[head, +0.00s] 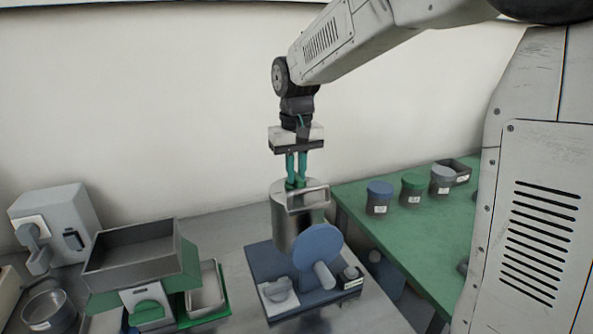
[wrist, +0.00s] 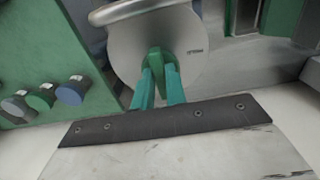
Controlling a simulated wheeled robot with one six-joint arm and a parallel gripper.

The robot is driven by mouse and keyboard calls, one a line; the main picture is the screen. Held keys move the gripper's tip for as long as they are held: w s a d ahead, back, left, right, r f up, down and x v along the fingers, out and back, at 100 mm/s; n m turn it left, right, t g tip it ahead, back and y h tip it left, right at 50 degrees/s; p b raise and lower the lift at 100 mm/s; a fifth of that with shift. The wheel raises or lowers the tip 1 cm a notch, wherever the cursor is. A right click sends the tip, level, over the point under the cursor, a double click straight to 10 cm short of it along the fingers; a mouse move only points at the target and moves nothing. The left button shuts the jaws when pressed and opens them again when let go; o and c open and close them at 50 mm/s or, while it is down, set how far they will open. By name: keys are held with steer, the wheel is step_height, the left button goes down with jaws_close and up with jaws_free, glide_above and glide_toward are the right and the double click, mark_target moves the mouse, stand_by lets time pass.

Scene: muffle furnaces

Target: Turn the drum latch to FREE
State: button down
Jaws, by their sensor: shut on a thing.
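The metal drum (head: 288,232) stands on a blue base with a blue disc (head: 318,247) and a grey crank handle on its front. My gripper (head: 296,177) points down at the drum's top, its teal fingers close together. In the wrist view, the fingers (wrist: 158,84) are shut on a green latch (wrist: 157,60) on the drum's round metal top (wrist: 187,38). A small dark marking (wrist: 195,51) lies beside the latch, too small to read. The latch's exact turn position is hard to tell.
A grey hopper (head: 128,247) on a green machine stands left of the drum, with a white device (head: 55,220) behind it. On the green table (head: 410,230) at the right are a blue-lidded jar (head: 379,198), a green jar (head: 412,188), a grey jar (head: 442,180) and a dark tray (head: 458,168).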

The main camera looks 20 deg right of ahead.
mark_target(296, 175)
stand_by(0.4)
steer(key=c, duration=1.4)
jaws_free()
steer(key=shift+c, duration=0.2)
steer(key=shift+r, duration=0.15)
step_height(296, 175, up, 8)
steer(key=shift+f, duration=0.2)
